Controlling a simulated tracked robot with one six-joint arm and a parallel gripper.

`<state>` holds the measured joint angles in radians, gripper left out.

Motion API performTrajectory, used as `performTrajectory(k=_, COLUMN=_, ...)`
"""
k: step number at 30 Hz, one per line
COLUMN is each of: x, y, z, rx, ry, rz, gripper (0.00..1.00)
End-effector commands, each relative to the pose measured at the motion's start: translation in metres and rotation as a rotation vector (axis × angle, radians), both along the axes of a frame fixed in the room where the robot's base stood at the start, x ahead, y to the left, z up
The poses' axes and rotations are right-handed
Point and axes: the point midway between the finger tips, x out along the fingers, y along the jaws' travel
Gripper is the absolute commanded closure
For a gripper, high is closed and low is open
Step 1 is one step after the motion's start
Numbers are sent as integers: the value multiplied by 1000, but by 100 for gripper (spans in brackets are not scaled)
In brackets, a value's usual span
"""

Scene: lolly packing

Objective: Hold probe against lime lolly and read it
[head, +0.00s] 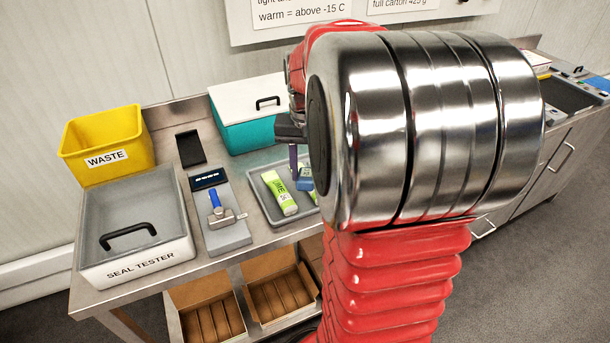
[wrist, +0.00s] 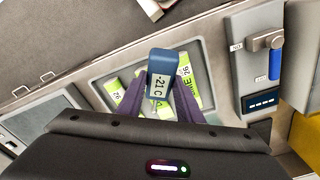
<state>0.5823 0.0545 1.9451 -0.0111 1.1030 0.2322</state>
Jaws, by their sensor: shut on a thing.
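My gripper (wrist: 161,108) has two purple fingers shut on the blue probe (wrist: 163,68). The probe's white display faces the wrist camera and reads -21 C. In the wrist view it is over a grey tray (wrist: 104,76) holding several lime-green and white lolly packs, one at the right (wrist: 187,90) and one at the left (wrist: 115,90). In the head view a lime lolly (head: 279,193) lies in the tray beside the probe (head: 304,179). My arm hides the tray's right part. The probe's tip is hidden, so I cannot tell whether it touches a lolly.
Left of the tray stand a grey device (head: 222,235) with a blue-handled lever, a seal tester (head: 136,268) with a closed lid, and a yellow waste bin (head: 104,146). A teal box (head: 246,132) with a white lid stands behind the tray. Open cartons (head: 282,294) sit below.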

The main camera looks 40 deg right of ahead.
Motion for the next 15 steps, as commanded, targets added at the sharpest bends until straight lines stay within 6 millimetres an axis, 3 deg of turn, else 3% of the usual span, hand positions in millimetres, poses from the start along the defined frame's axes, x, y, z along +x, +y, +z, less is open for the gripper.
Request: performTrajectory(k=15, x=0, y=0, z=27, rx=0, ry=0, rz=0, gripper=92)
